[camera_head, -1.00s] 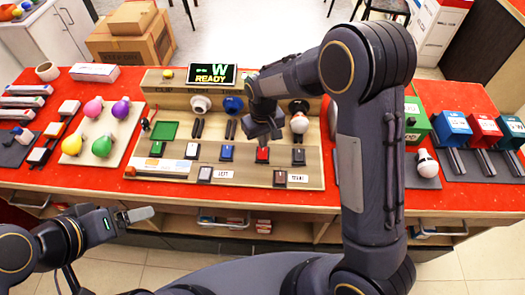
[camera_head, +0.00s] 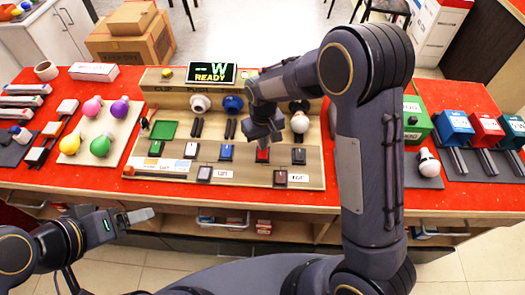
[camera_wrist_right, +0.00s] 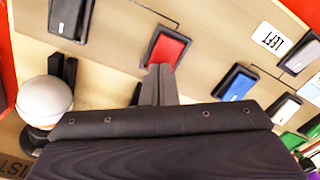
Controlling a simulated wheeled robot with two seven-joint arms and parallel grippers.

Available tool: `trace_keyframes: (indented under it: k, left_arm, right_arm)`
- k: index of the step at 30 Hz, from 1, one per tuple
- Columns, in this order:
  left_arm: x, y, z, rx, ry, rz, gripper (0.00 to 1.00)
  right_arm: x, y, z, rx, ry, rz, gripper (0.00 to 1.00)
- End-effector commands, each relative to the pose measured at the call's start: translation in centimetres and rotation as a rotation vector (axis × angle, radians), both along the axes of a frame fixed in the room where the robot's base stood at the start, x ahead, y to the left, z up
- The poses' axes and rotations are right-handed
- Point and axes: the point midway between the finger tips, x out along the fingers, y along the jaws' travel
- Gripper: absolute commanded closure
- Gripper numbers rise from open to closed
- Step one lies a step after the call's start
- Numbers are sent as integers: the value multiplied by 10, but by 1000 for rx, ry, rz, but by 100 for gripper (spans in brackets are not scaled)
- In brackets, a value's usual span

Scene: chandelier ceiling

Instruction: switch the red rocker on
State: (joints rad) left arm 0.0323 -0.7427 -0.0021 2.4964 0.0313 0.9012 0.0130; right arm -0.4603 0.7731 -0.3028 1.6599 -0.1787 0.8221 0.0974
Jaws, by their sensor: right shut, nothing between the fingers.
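The red rocker (camera_head: 262,155) sits in the row of rockers on the wooden test board (camera_head: 240,178). It also shows in the right wrist view (camera_wrist_right: 168,46) as a red cap in a black frame. My right gripper (camera_head: 264,143) is directly above and behind it, shut and empty. In the wrist view its closed fingertips (camera_wrist_right: 160,70) are at the rocker's near edge; whether they touch it I cannot tell. My left gripper (camera_head: 148,215) is off the front edge of the table, seen from the side, so its opening is unclear. The display (camera_head: 211,73) reads "W" and "READY".
A blue rocker (camera_head: 226,152) and a black rocker (camera_head: 298,157) flank the red one. A white bulb (camera_head: 300,123) stands behind, close to my right gripper. Coloured bulbs (camera_head: 101,145) lie on a mat at left. Bins (camera_head: 456,128) stand at right.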

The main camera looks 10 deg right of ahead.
Motion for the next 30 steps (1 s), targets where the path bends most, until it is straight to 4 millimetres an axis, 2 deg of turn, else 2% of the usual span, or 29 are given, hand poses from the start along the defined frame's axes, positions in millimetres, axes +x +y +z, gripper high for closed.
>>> trace_keyframes:
  k: [8, 13, 30]
  left_arm:
    - [0, 0, -4, 0, 0, 0, 23]
    - [0, 0, -1, 0, 0, 0, 23]
    - [0, 0, 32, 0, 0, 0, 23]
  right_arm:
    - [0, 0, -5, 0, 1, 0, 100]
    - [0, 0, -1, 0, 1, 0, 100]
    - [0, 0, 44, 0, 0, 1, 100]
